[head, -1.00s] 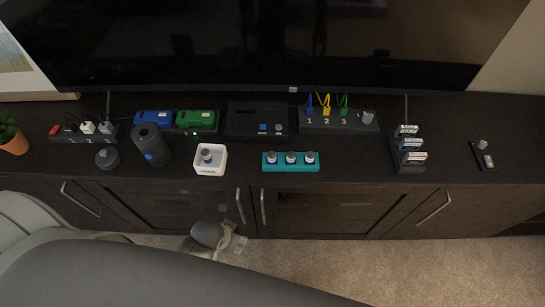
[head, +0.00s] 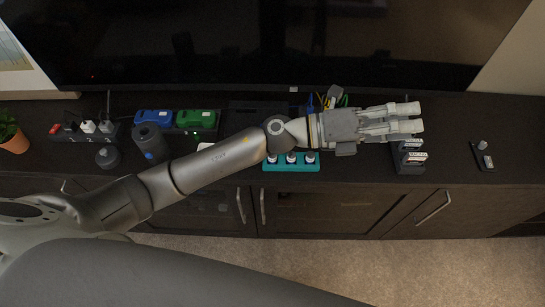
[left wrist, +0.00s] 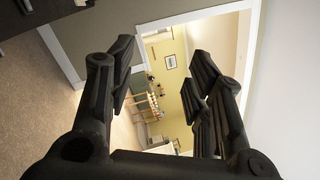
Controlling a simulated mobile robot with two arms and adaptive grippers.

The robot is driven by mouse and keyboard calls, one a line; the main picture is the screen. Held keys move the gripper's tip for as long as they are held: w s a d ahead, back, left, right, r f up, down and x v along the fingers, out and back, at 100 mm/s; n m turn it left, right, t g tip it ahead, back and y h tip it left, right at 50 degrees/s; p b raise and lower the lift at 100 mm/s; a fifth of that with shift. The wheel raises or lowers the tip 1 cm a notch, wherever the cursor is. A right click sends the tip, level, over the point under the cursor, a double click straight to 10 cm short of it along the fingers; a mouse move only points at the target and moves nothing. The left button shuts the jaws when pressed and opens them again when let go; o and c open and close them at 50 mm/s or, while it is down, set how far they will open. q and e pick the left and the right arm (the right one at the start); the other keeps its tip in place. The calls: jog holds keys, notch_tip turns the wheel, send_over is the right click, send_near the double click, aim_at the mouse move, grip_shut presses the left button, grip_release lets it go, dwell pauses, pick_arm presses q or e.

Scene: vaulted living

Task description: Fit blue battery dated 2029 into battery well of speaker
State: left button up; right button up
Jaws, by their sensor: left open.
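The dark rack (head: 408,169) on the right part of the cabinet holds labelled blocks that may be batteries. Their dates are too small to read, so I cannot tell which is the blue 2029 one. A block with a red-marked white label (head: 415,157) shows at the front. My left gripper (head: 413,117) is open and empty, its fingers pointing right above the back of the rack and hiding its top block. A dark cylinder with a blue spot (head: 150,143), possibly the speaker, stands at the left. No battery well can be made out. My right gripper is not in view.
Blue (head: 153,116) and green (head: 196,118) packs sit at the back left, before the television (head: 230,45). A teal holder with knobs (head: 290,167) lies under my forearm. A small dark plate (head: 483,156) lies far right. The cabinet top between rack and plate is clear.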

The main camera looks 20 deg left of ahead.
pick_arm(q)
jog(key=s+a+f+m+g+y, duration=0.3)
jog(key=f+m+g+y, duration=0.45)
jog(key=f+m, duration=0.4)
jog(key=w+a+f+m+t+y, duration=0.1)
jog(key=w+a+f+y, duration=0.2)
jog(key=a, duration=0.5)
jog(key=w+a+f+y, duration=0.1)
jog(key=w+a+y, duration=0.1)
jog(key=a+y, duration=0.4)
jog(key=w+a+f+m+t+y, duration=0.1)
jog(key=w+a+f+y, duration=0.15)
jog(key=a, duration=0.65)
jog(key=shift+g, duration=0.25)
notch_tip(320, 180, down, 4)
jog(key=shift+d+f+p, duration=0.1)
jog(key=shift+d+p, duration=0.05)
jog(key=shift+p, duration=0.3)
notch_tip(320, 180, down, 5)
jog(key=shift+r+p, duration=0.1)
jog(key=shift+p, duration=0.7)
jog(key=shift+f, duration=0.45)
grip_shut()
